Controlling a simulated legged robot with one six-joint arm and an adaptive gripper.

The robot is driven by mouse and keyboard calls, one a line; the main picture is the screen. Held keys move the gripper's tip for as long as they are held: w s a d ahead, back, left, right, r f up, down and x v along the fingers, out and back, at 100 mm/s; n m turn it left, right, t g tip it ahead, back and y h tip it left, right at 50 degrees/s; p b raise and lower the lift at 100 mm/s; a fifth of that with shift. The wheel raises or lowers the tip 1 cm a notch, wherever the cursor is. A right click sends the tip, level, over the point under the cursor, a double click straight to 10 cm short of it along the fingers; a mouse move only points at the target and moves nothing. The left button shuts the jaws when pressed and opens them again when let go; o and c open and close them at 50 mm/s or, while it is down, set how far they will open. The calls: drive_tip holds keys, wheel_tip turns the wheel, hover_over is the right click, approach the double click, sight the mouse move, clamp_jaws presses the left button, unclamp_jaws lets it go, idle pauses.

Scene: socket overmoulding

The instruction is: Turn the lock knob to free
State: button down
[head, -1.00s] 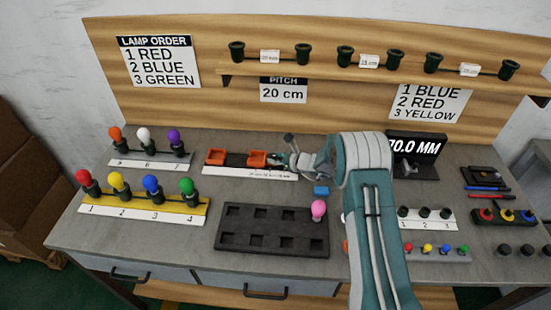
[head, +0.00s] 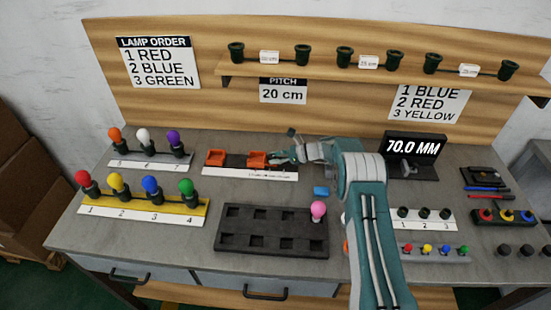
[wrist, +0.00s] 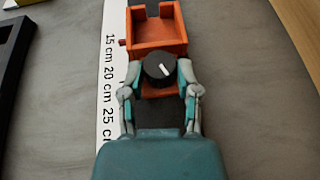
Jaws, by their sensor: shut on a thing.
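The lock knob (wrist: 158,69) is black and round with a white pointer line, seen in the wrist view on the near end of an orange carriage (wrist: 158,32). The line lies diagonally, from upper left to lower right. My gripper (wrist: 160,80) has its two fingers closed around the knob's sides. In the head view the carriage (head: 257,159) is the right one of two orange blocks on a dark rail. My gripper (head: 279,160) reaches it from the right there, and the knob is hard to make out.
A white scale strip (wrist: 112,80) runs beside the rail, with 15, 20 and 25 cm marks visible. The left orange block (head: 214,158) shares the rail. A blue block (head: 321,191) and a black socket tray (head: 272,248) lie nearer. A display (head: 414,147) reads 70.0 MM.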

drive_tip(key=shift+w+f+n+g, duration=0.1)
drive_tip(key=shift+w+n+g, duration=0.05)
drive_tip(key=shift+n+g, duration=0.75)
drive_tip(key=shift+g, duration=0.1)
drive_tip(key=shift+c, duration=1.7)
unclamp_jaws()
drive_tip(key=shift+w, duration=0.1)
drive_tip(key=v, duration=1.2)
drive_tip(key=shift+w, duration=0.1)
